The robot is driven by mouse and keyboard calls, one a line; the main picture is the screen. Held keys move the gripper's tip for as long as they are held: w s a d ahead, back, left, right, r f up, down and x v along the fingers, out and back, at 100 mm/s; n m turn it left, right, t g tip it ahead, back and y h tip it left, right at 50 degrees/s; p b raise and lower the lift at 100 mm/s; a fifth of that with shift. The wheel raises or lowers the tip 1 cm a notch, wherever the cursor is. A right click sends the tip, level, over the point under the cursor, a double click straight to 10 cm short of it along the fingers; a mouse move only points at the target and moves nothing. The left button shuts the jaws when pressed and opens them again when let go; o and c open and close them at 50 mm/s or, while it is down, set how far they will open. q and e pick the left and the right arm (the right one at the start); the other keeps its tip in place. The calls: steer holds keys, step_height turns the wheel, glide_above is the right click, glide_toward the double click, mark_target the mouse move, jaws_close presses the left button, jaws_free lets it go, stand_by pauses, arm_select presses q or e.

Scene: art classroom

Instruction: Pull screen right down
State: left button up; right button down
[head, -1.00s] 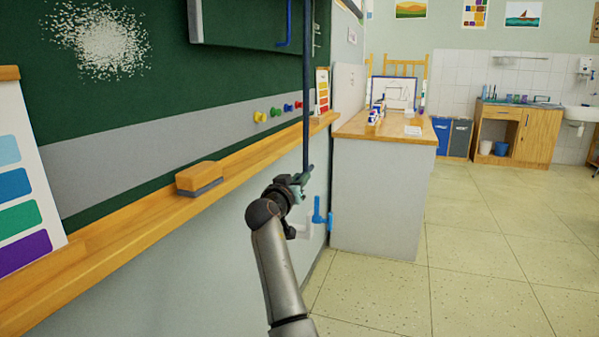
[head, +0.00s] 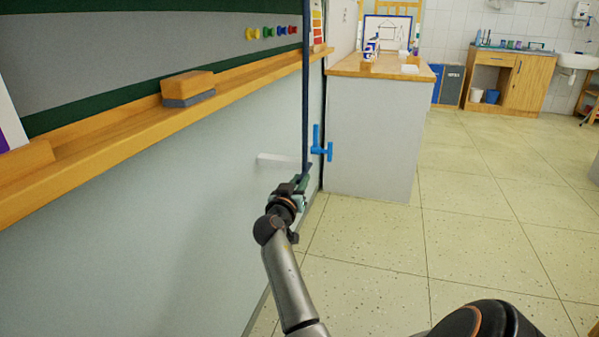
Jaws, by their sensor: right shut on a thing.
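A long, thin dark blue pull rod (head: 306,90) hangs upright in front of the board, from the top edge of the head view down to my right gripper. The screen itself is out of view above. My right gripper (head: 299,184) is shut on the rod's lower end, below the wooden ledge and close to the pale wall. The fingers partly hide that end. My left gripper is not in view.
A wooden ledge (head: 110,105) with an eraser (head: 188,87) runs along the board. A blue fitting (head: 319,146) and a white bracket (head: 274,158) are near the gripper. A grey-sided counter (head: 370,135) stands just beyond. Floor at right is clear.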

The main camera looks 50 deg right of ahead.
steer(key=shift+a+f, duration=0.1)
steer(key=shift+f, duration=0.25)
steer(key=c, duration=1.1)
jaws_free()
steer(key=o, duration=0.3)
steer(key=shift+r, duration=0.15)
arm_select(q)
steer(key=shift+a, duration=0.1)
